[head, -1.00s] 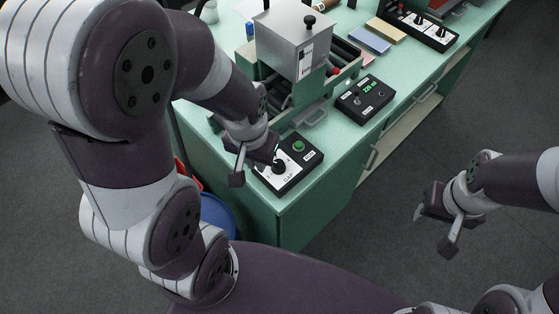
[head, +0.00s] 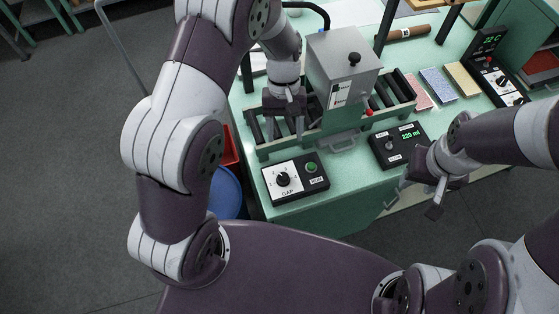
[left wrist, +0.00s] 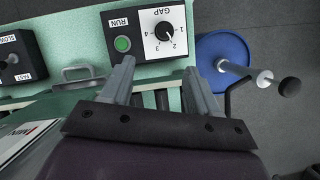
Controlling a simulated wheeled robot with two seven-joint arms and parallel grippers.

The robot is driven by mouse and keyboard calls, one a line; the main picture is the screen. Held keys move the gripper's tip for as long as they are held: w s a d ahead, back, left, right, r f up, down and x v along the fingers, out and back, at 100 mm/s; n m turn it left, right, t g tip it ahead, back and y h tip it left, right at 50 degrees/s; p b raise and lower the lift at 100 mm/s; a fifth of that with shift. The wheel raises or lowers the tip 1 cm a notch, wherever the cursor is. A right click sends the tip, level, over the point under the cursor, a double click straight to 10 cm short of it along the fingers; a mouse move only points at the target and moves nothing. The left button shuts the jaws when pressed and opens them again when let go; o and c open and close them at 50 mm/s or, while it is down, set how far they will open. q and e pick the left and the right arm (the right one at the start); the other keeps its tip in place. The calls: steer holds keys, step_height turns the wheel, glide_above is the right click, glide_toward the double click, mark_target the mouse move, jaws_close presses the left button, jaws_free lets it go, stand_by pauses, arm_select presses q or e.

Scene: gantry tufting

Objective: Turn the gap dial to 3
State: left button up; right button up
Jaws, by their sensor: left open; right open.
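The gap dial (head: 283,179) is a black knob on a white plate marked GAP, on a black box at the table's front. In the left wrist view the dial (left wrist: 164,31) shows upside down with numbers 1 to 4; its pointer is too small to read surely, seemingly near 2. My left gripper (head: 284,125) is open and empty, over the rollers behind the box, apart from the dial. In the left wrist view its fingers (left wrist: 159,68) are spread below the dial. My right gripper (head: 415,203) is open and empty by the table's front edge.
A green RUN button (head: 311,167) sits beside the dial. A grey machine head (head: 342,65) rises over the rollers. A black box with a green display (head: 411,134) stands to the right. A blue bin (head: 225,191) is on the floor at left.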

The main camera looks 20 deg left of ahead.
mark_target(283, 176)
arm_select(q)
steer(key=x, duration=0.6)
steer(key=s+x, duration=0.1)
steer(key=x, duration=0.5)
steer(key=shift+s+a+r, duration=0.1)
steer(key=shift+s+r, duration=0.1)
steer(key=shift+s+a+f, duration=0.1)
steer(key=shift+s+f, duration=0.05)
steer(key=c, duration=1)
arm_select(e)
steer(key=shift+s+a+r, duration=0.25)
steer(key=shift+s+a, duration=0.05)
